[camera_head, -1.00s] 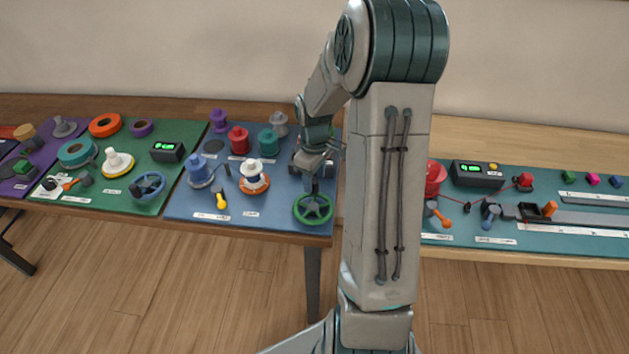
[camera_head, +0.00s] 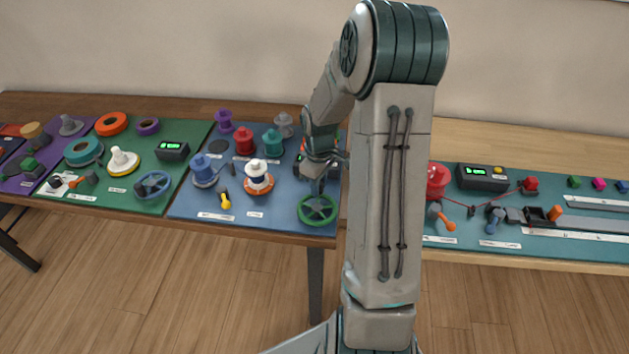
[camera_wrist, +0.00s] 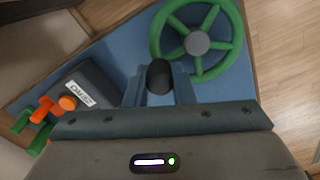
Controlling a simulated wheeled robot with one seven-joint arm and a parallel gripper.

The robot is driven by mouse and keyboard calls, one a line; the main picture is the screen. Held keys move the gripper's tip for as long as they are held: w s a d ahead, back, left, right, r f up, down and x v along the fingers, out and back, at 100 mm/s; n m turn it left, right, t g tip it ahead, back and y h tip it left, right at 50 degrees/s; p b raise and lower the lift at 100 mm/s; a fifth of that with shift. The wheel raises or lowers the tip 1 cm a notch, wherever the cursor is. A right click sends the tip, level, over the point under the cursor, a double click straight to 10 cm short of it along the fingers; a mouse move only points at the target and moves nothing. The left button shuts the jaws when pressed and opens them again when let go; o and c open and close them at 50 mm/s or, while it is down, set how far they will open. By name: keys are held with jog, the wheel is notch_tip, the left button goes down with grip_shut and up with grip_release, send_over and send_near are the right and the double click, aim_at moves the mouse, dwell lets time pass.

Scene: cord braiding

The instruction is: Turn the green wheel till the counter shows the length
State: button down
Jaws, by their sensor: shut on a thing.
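The green wheel (camera_head: 318,210) lies at the front right corner of the blue board. In the wrist view, the wheel (camera_wrist: 197,43) shows its green rim, spokes and grey hub. My gripper (camera_wrist: 158,82) is shut on a dark rounded knob (camera_wrist: 158,72) at the near left edge of the wheel's rim. In the head view, my gripper (camera_head: 320,187) points down over the far side of the wheel. A dark box, apparently the counter (camera_wrist: 90,85), stands left of the gripper in the wrist view.
Several spools stand on the blue board (camera_head: 185,207), with a yellow-handled tool (camera_head: 225,201) at its front. A green board (camera_head: 110,196) with a blue wheel (camera_head: 153,185) lies to the left. A teal board (camera_head: 445,240) lies right of my arm.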

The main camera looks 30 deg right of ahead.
jog(key=shift+w+d+f+b, duration=0.15)
jog(key=shift+f+b, duration=0.15)
jog(key=shift+b, duration=0.95)
jog(key=b, duration=0.3)
jog(key=shift+f, duration=0.1)
jog(key=b, duration=0.2)
jog(key=shift+b, duration=0.35)
jog(key=shift+r+b, duration=0.35)
jog(key=shift+b, duration=0.35)
